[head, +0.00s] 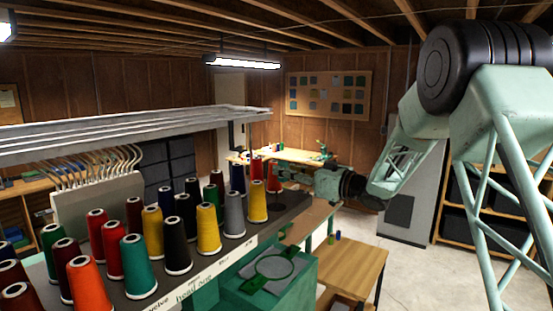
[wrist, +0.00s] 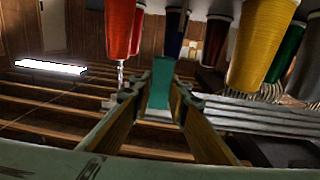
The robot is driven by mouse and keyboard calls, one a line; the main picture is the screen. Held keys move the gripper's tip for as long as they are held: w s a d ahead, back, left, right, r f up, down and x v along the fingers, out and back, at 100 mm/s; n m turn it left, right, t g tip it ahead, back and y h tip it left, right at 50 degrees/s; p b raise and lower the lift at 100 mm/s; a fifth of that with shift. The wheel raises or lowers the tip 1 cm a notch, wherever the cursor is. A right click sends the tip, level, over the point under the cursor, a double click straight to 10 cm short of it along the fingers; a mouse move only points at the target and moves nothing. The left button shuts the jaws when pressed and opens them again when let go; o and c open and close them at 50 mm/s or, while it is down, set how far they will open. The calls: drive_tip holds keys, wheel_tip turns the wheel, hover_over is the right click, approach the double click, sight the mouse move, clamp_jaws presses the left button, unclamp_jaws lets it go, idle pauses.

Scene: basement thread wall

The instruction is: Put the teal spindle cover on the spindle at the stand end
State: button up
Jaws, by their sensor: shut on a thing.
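A teal piece (wrist: 160,85), which looks like the spindle cover, is between the fingertips of my gripper (wrist: 158,92) in the wrist view. My gripper is shut on it. In the head view my gripper (head: 292,174) reaches leftward at the far end of the thread stand (head: 285,207), close to the red cones; the cover cannot be made out clearly there. The stand's end shows a bare dark top beside the last cones. I cannot clearly make out the bare spindle in the head view. A thin pale upright (wrist: 121,75) shows near a red cone in the wrist view.
Several thread cones crowd the stand, including a yellow one (head: 257,201) and a red one (head: 256,169) near its end. A grey rail (head: 130,130) runs above the stand. A green machine (head: 265,280) and a wooden table (head: 352,265) stand in front.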

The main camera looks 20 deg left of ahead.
drive_tip(key=shift+s+a+r+n+g+p, duration=0.2)
drive_tip(key=shift+s+a+r+g, duration=0.1)
drive_tip(key=shift+a+r, duration=0.2)
drive_tip(key=shift+s+a+r+n+g+p, duration=0.1)
drive_tip(key=shift+s+a+r+g+p, duration=0.1)
drive_tip(key=shift+s+a+r, duration=0.25)
drive_tip(key=shift+w+a+f, duration=0.1)
drive_tip(key=shift+w+f, duration=0.1)
drive_tip(key=shift+f, duration=0.05)
drive_tip(key=shift+f+b, duration=2.5)
drive_tip(key=shift+f, duration=2.35)
drive_tip(key=shift+f+b, duration=0.35)
drive_tip(key=shift+f, duration=0.1)
drive_tip(key=o, duration=0.7)
drive_tip(key=shift+o, duration=0.2)
drive_tip(key=v, duration=1.2)
